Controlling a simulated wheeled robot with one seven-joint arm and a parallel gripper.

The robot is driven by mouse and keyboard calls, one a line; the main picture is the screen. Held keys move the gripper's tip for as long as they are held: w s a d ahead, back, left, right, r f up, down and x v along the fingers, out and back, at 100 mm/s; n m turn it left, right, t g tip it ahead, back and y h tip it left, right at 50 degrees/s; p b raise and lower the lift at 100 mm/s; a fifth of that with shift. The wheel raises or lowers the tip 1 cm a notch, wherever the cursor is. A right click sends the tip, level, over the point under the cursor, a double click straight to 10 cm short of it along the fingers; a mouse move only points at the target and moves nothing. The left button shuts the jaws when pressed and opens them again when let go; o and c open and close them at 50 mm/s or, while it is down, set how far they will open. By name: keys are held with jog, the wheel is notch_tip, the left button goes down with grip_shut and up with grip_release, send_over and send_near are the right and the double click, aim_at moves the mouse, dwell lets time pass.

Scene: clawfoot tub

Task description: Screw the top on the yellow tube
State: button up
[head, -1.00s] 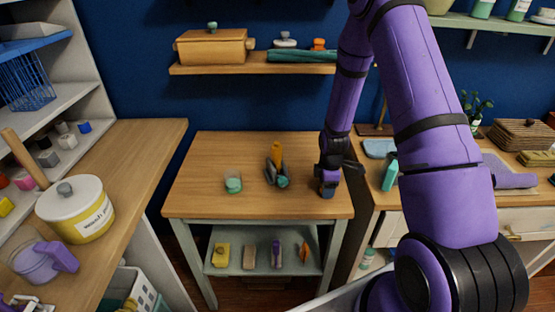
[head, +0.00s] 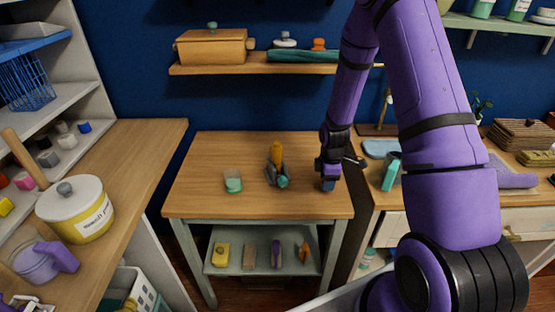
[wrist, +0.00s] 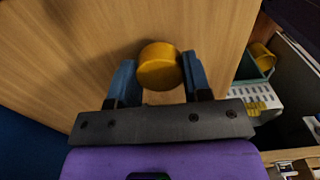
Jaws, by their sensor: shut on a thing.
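The yellow tube (head: 277,152) stands in a small grey-and-teal holder (head: 280,180) near the middle of the wooden table. It looks slightly tilted, with its lower part hidden in the holder. My gripper (head: 328,186) is to the right of the holder, low over the table's right side and apart from the tube. In the wrist view, my gripper (wrist: 160,80) has its blue fingers on either side of a short yellow round piece, which looks like the top (wrist: 159,66), and is shut on it. The top cannot be made out in the head view.
A small green-and-white jar (head: 233,181) stands on the wooden table (head: 210,155), left of the holder. The table's back left is clear.

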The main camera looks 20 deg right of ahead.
jog(key=shift+r, duration=1.3)
